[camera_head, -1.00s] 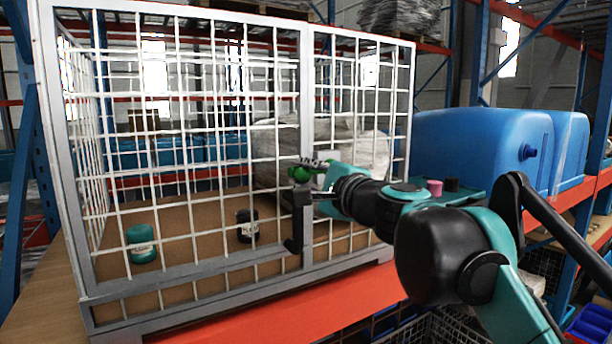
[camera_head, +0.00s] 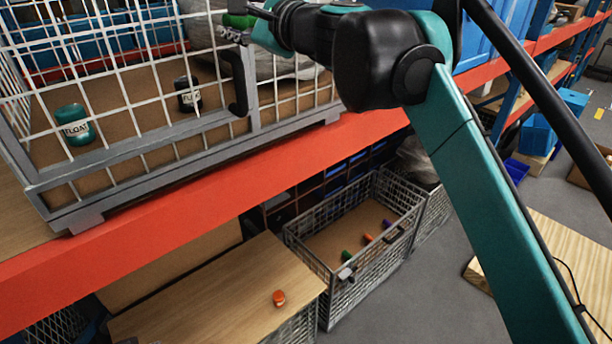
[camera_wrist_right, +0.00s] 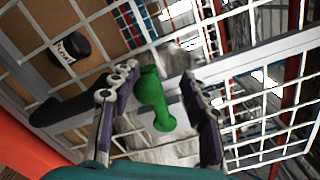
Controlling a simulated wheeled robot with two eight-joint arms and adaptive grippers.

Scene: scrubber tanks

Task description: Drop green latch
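The green latch (camera_wrist_right: 153,100) is a rounded green piece between the two fingers of my right gripper (camera_wrist_right: 156,80) in the right wrist view. A gap shows on each side, so the gripper is open around it. I cannot tell whether the latch is attached to the cage behind it. In the head view the green latch (camera_head: 238,20) shows at the top edge, in front of the wire cage (camera_head: 285,125), and my right gripper is partly cut off there. My left gripper is not in view.
A black handle (camera_head: 238,82) hangs on the cage front. Inside stand a teal jar (camera_head: 74,126) and a black jar (camera_head: 187,93). Below the red shelf beam (camera_head: 200,185) are a wire basket (camera_head: 360,280) with small coloured pieces and a wooden board (camera_head: 190,300) bearing an orange piece (camera_head: 279,298).

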